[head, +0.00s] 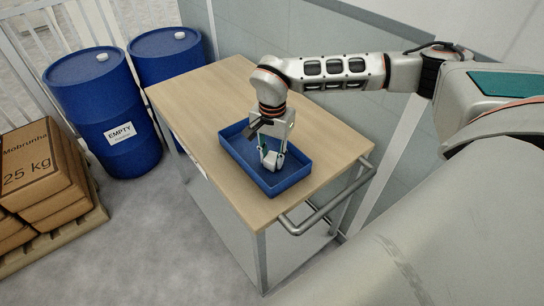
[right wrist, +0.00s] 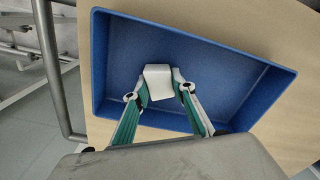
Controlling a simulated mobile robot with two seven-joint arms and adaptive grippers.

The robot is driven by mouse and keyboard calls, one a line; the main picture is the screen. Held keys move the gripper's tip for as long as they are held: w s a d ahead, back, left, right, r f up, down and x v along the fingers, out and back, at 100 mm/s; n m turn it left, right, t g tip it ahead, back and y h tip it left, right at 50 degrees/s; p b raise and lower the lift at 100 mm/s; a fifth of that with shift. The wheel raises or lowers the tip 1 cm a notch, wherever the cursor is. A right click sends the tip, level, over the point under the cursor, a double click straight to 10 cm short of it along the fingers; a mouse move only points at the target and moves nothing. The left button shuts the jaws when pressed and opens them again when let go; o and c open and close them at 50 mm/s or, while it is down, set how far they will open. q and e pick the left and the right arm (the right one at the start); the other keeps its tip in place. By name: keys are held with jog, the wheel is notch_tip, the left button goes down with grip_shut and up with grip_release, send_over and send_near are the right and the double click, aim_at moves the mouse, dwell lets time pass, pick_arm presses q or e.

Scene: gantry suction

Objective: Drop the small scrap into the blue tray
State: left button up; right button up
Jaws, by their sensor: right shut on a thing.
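The blue tray (head: 285,178) sits on the wooden table top in the head view; its wall and floor also show in the right wrist view (right wrist: 215,62). My right gripper (head: 271,158) is over the tray, its fingers pointing down within the rim's outline. In the right wrist view its green-padded fingers (right wrist: 161,92) are shut on a small white scrap (right wrist: 157,80). I cannot tell whether the scrap touches the tray floor. Apart from the scrap, the visible tray floor looks bare. My left gripper is not in view.
The table (head: 215,93) is clear around the tray, with a metal rail (head: 325,208) along its right end. Two blue barrels (head: 105,110) stand to the left behind it. Stacked brown boxes (head: 38,165) sit on a pallet at the far left. A grey wall is behind.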

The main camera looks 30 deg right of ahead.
aim_at(272, 157)
jog(key=shift+f, duration=0.1)
jog(key=o, duration=1.1)
notch_tip(272, 157, up, 12)
jog(key=shift+r+p, duration=0.1)
jog(key=shift+p, duration=0.25)
jog(key=shift+s, duration=0.1)
